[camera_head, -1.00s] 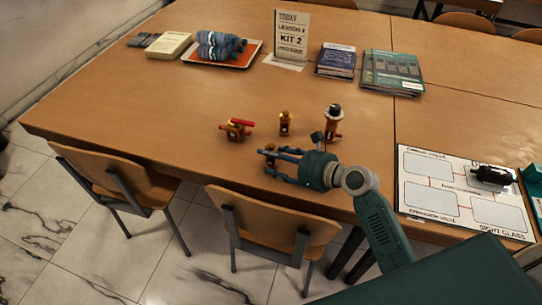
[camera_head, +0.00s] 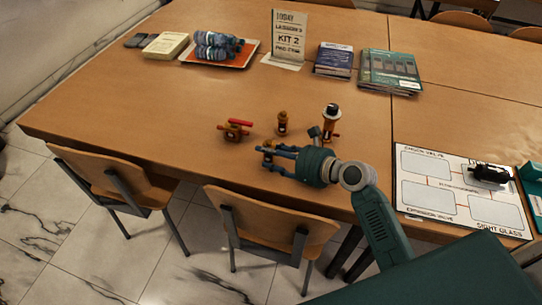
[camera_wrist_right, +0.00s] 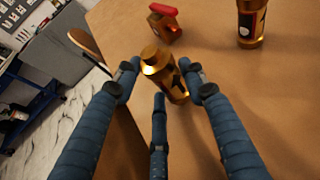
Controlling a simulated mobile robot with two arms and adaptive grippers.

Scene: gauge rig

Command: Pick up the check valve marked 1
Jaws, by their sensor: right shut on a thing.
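My right gripper (camera_head: 268,152) is shut on a brass check valve (camera_wrist_right: 166,78) near the table's front edge. In the wrist view the valve is tilted between the blue fingers (camera_wrist_right: 165,85), with a dark marking on its side that I cannot read for certain. In the head view the fingers mostly hide this valve. My left gripper is not in view.
Beyond the gripper stand a red-handled brass valve (camera_head: 235,130), a small brass fitting (camera_head: 282,123) and a taller black-topped brass part (camera_head: 331,122). A labelled board (camera_head: 432,198) holding a black part (camera_head: 488,174) lies right. Two chairs (camera_head: 268,225) stand in front.

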